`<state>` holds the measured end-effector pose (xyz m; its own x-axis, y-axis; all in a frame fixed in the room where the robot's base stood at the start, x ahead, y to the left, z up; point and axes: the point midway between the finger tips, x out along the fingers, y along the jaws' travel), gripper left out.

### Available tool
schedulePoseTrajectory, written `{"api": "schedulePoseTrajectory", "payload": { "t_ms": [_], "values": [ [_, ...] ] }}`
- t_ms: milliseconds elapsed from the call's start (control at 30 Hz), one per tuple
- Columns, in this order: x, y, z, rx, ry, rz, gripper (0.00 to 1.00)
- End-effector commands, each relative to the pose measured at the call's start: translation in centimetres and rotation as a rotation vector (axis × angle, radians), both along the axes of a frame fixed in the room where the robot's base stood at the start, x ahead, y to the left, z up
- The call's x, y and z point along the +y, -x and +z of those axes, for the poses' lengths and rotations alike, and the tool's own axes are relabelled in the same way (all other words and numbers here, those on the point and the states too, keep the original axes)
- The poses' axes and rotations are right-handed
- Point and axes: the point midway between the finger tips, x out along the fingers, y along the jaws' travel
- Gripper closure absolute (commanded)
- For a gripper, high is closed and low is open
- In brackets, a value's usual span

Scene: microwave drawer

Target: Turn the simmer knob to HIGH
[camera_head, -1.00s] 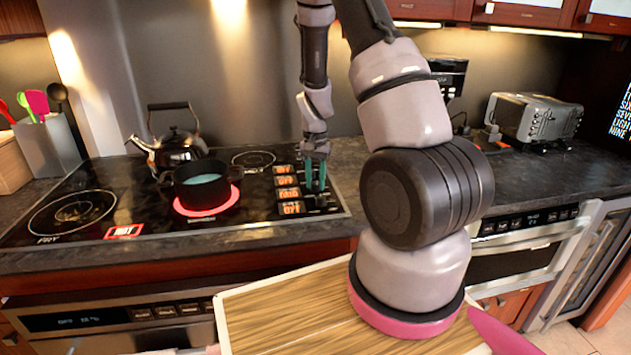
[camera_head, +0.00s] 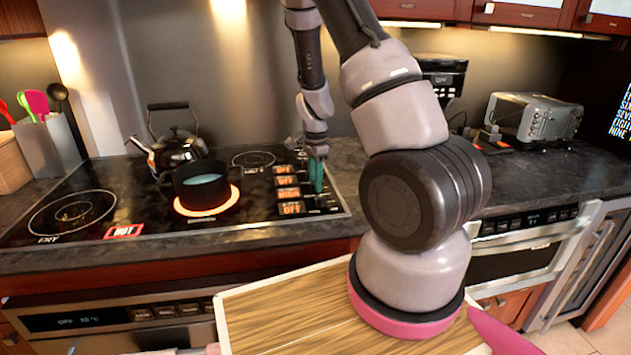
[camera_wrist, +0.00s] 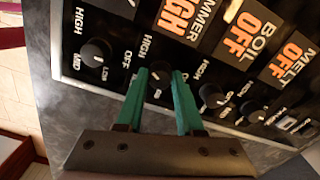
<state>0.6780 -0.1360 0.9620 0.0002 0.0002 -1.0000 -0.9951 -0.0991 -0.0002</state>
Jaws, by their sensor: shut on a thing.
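The black simmer knob (camera_wrist: 158,82) sits between the green fingertips of my gripper (camera_wrist: 160,80) in the wrist view; the gripper is shut on it. The fingers hide part of the knob and its labels. The orange simmer display (camera_wrist: 179,18) beside it reads HIGH. In the head view my gripper (camera_head: 317,180) points down at the right side of the black cooktop (camera_head: 130,175), just right of the orange displays. The simmer display is the third from the back there (camera_head: 288,194).
Other knobs flank it: one with HIGH, MID and LOW marks (camera_wrist: 96,52) and one on the right (camera_wrist: 213,96). The boil display (camera_wrist: 240,37) and melt display (camera_wrist: 291,58) read OFF. A black pot (camera_head: 200,187) stands on a glowing burner; a kettle (camera_head: 178,143) stands behind it.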

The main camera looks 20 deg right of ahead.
Motion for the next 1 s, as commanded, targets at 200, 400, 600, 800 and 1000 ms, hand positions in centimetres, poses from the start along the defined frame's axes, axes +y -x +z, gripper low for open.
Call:
{"api": "schedulePoseTrajectory", "payload": {
  "t_ms": [200,400,600,800,1000],
  "values": [
    [-0.03,-0.09,0.04,-0.002,0.001,-0.044,1.00],
    [-0.04,-0.09,0.04,-0.002,0.001,-0.054,1.00],
    [-0.04,-0.08,0.04,-0.002,0.001,-0.054,1.00],
    [-0.03,-0.05,0.03,-0.001,0.001,-0.054,0.34],
    [-0.02,-0.02,0.02,-0.001,0.000,-0.053,0.34]
  ]
}}
